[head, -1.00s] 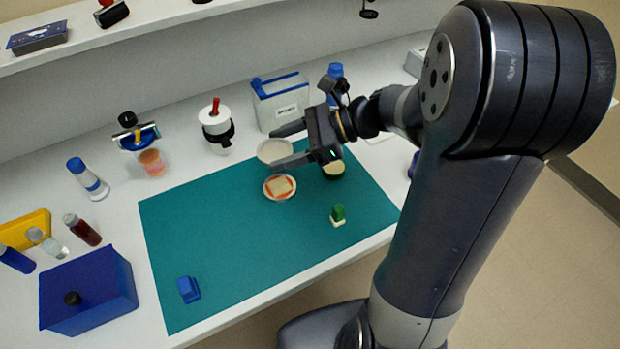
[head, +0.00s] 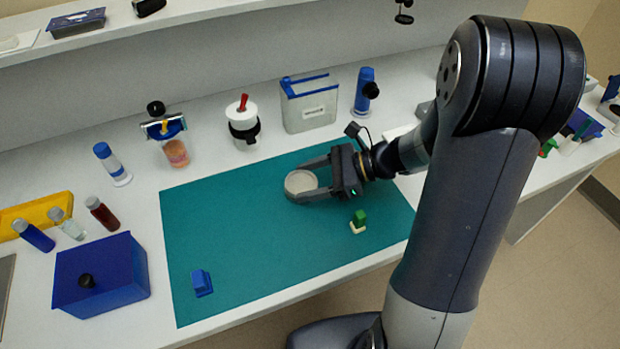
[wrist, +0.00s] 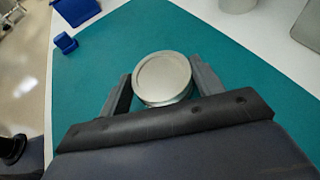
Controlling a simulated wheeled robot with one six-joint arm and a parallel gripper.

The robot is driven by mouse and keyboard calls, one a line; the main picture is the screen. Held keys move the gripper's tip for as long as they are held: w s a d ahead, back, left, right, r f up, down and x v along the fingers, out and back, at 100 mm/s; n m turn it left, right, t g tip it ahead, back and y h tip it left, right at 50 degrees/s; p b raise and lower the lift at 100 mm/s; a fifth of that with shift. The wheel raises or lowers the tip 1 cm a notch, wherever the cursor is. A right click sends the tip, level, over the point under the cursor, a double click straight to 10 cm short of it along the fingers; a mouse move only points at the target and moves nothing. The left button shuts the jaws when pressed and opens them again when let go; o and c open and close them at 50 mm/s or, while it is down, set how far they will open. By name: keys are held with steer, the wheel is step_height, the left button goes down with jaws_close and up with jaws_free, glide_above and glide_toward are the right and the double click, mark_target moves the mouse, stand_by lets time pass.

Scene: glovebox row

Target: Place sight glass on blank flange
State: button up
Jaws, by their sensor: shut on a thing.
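The sight glass (head: 300,182), a round pale disc with a raised rim, is between the two fingers of my gripper (head: 308,180). My gripper is shut on its sides. In the wrist view the sight glass (wrist: 162,76) lies face up between the fingers and looks about level. It is over the teal mat, where a round orange-and-white piece showed earlier. That piece, which may be the blank flange, is hidden now. I cannot tell whether the sight glass touches it.
A green block on a pale base (head: 358,221) stands on the teal mat (head: 250,240), close to my gripper. A blue block (head: 201,283) lies at the front left. A blue box (head: 100,275), bottles and jars stand around the mat. The middle of the mat is clear.

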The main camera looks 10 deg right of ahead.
steer(key=shift+f, duration=0.1)
steer(key=o, duration=1.4)
steer(key=shift+d+r, duration=0.15)
steer(key=shift+r, duration=0.05)
steer(key=v, duration=1.1)
steer(key=shift+d+r, duration=0.1)
steer(key=shift+d, duration=0.2)
steer(key=x, duration=1.1)
steer(key=shift+a+r, duration=0.15)
steer(key=shift+a, duration=0.35)
steer(key=shift+r, duration=0.8)
